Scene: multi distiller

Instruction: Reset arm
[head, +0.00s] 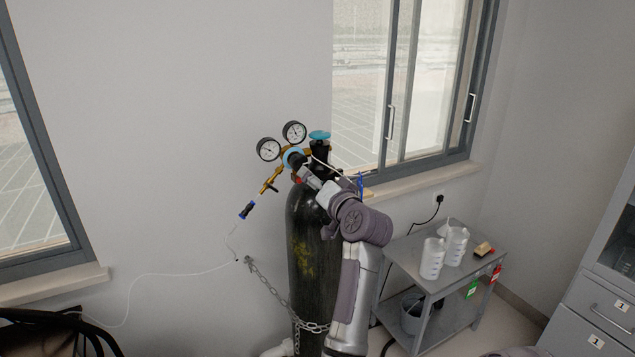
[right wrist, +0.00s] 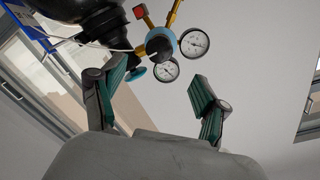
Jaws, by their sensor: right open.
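A dark gas cylinder (head: 305,240) stands upright by the wall, with a regulator (head: 292,156) at its top. The regulator has two round gauges (head: 268,149) and a blue ring. A teal valve handwheel (head: 319,135) tops the cylinder. My right arm rises in front of the cylinder, and my right gripper (head: 312,180) is near the regulator. In the right wrist view, its green-padded fingers are spread wide and empty (right wrist: 160,82). The regulator (right wrist: 162,42) and gauges (right wrist: 194,43) lie beyond them, with no visible contact. My left gripper is not in view.
A chain (head: 275,290) runs from the wall around the cylinder. A thin white tube (head: 170,275) hangs along the wall. A grey cart (head: 425,275) with white bottles (head: 432,258) stands right of my arm. Drawers (head: 598,308) are at far right. Wall space left of the cylinder is open.

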